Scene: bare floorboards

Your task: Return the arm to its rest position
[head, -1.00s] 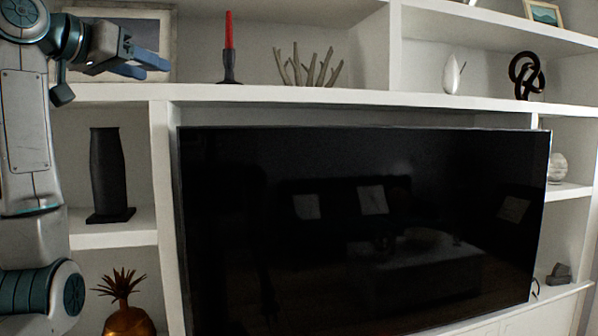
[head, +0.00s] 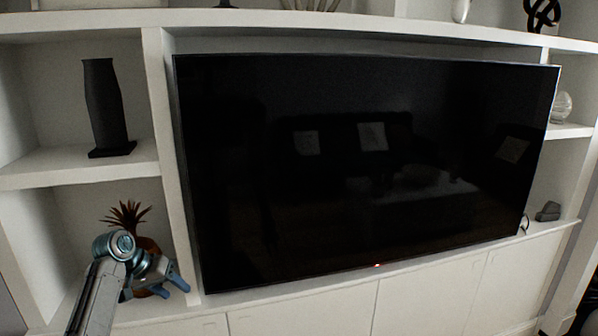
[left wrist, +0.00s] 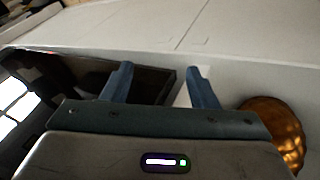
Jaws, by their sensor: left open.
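My left gripper (head: 172,284) is low at the left of the head view, in front of the lower left shelf and the pineapple ornament (head: 146,246). Its blue fingers are apart with nothing between them. In the left wrist view the two fingers (left wrist: 160,84) also stand apart and empty. The golden body of the pineapple ornament (left wrist: 273,127) shows to the right of the fingers there. The arm comes up from the bottom left edge in the head view. My right gripper does not show.
A large dark television (head: 360,170) fills the middle of the white shelf unit (head: 90,172). A black vase (head: 104,108) stands on the upper left shelf. White cabinet doors (head: 300,309) run below. A round ornament (head: 562,106) and a small grey object (head: 548,211) sit at the right.

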